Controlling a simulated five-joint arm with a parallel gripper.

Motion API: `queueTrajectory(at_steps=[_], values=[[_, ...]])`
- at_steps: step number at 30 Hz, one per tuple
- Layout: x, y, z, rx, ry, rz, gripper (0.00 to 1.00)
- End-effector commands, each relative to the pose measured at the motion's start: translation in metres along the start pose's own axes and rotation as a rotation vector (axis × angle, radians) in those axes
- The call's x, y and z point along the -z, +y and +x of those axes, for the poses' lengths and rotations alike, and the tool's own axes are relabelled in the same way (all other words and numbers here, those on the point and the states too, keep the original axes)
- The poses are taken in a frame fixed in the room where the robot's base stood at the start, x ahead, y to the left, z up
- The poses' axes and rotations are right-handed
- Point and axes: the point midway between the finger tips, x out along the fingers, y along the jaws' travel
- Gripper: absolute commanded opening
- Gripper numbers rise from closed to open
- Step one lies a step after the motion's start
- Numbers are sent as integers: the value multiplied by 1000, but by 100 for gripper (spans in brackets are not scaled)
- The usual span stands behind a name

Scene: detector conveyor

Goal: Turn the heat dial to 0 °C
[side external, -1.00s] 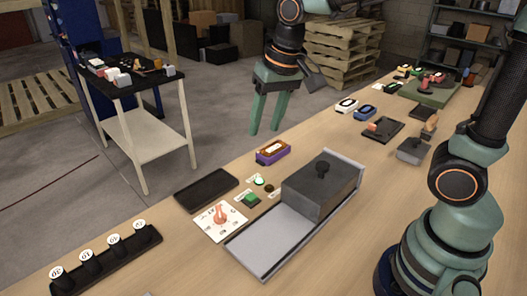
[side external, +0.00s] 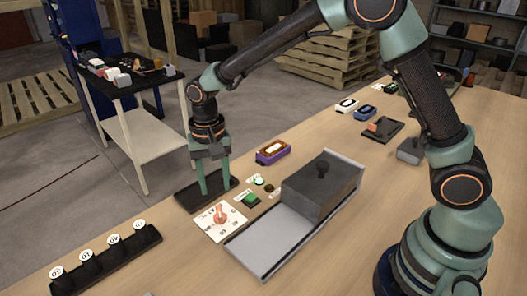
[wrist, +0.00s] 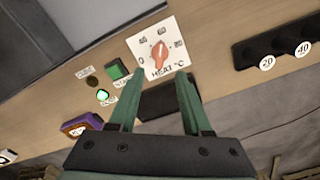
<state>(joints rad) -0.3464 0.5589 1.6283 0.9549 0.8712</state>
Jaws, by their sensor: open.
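The heat dial (side external: 220,214) is an orange-red knob on a white plate (side external: 208,229) lying on the bench. In the wrist view the dial (wrist: 158,55) sits on its plate marked "HEAT °C", with a 0 at the plate's left edge and small number labels around it. The knob's exact setting is hard to read. My gripper (side external: 214,188) points down, open and empty, over the black tray behind the plate, apart from the dial. In the wrist view the two green fingertips of my gripper (wrist: 157,82) show just below the plate, one on each side.
A green button (side external: 252,199) and small round lights stand right of the plate. A grey box (side external: 312,195) on a metal track lies farther right. A black tray (side external: 183,196) is behind the plate. A numbered rack (side external: 108,260) is at left, a purple device (side external: 272,152) farther back.

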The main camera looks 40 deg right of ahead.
Motion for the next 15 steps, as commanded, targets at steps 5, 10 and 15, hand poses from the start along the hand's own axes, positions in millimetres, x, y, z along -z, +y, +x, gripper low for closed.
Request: queueTrajectory(at_steps=[5,10,15], values=[[-1,1,37,-4,-3,0,49],[0,1,62,-2,-2,-1,49],[0,0,76,-1,-1,-1,49]])
